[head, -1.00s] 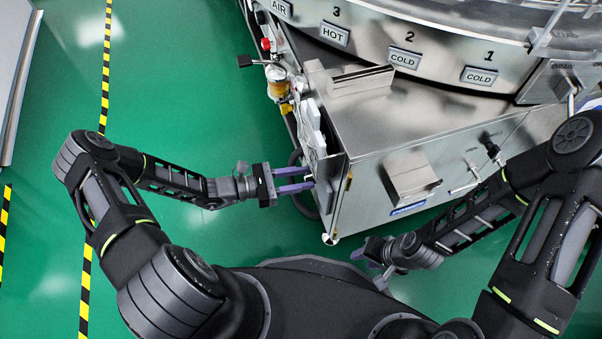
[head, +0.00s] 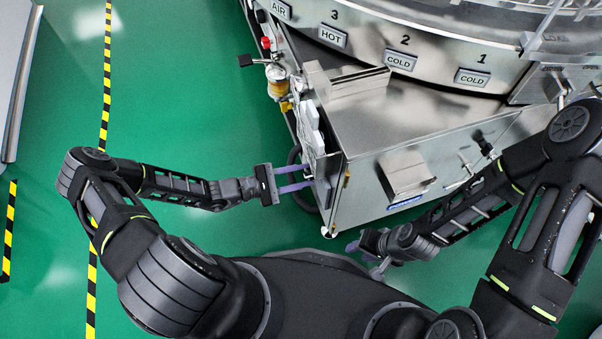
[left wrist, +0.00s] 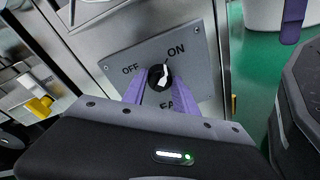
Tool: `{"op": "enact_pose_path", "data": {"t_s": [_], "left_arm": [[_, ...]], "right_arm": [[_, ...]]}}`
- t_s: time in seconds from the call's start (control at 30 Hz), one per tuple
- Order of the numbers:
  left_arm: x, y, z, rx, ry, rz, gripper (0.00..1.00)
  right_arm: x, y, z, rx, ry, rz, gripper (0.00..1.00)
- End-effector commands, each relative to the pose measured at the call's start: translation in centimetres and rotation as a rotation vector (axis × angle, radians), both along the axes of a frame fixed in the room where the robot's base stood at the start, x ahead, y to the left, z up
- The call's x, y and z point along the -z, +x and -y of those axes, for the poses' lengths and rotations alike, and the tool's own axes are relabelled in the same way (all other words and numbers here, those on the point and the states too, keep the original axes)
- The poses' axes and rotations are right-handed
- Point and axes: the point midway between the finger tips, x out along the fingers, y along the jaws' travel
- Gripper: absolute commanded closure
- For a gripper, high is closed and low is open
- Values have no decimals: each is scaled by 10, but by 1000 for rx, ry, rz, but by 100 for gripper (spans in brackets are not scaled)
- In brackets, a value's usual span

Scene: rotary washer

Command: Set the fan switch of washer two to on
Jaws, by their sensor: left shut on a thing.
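The fan switch (left wrist: 160,77) is a round black knob with a white pointer on a grey plate marked OFF, ON and FAN, in the left wrist view. The white pointer points up and slightly right, toward the ON side. My left gripper (head: 308,176) reaches the left side of the steel washer cabinet (head: 385,125). In the left wrist view its purple fingers (left wrist: 157,90) are shut on the knob, one on each side. They partly cover the FAN label. My right gripper (head: 364,258) is open and empty in front of the cabinet.
A yellow knob (left wrist: 40,105) on another panel shows at the left of the wrist view. A steel box (head: 405,174) sticks out of the cabinet front. Valves and a hose are behind my left gripper. Green floor (head: 180,90) is clear to the left.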

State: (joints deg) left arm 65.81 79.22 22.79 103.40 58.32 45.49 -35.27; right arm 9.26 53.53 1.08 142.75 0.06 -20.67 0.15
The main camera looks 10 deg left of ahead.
Motion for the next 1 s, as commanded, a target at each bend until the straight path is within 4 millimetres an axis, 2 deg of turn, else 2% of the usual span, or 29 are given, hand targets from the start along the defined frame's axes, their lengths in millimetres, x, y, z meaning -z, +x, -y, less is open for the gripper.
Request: {"op": "enact_pose_path", "data": {"t_s": [0.3,0.33,0.57,0.83,1.0], "left_arm": [[0,0,0,3,2,3,100],[0,-1,0,3,2,3,63],[0,0,0,1,2,2,45],[0,0,-1,1,1,1,44],[-2,-6,-11,0,4,1,44]], "right_arm": [[0,0,0,0,0,0,64],[0,0,0,0,0,0,64],[0,0,0,0,0,0,64],[0,0,0,0,0,0,64],[-3,0,0,0,0,-1,64]]}}
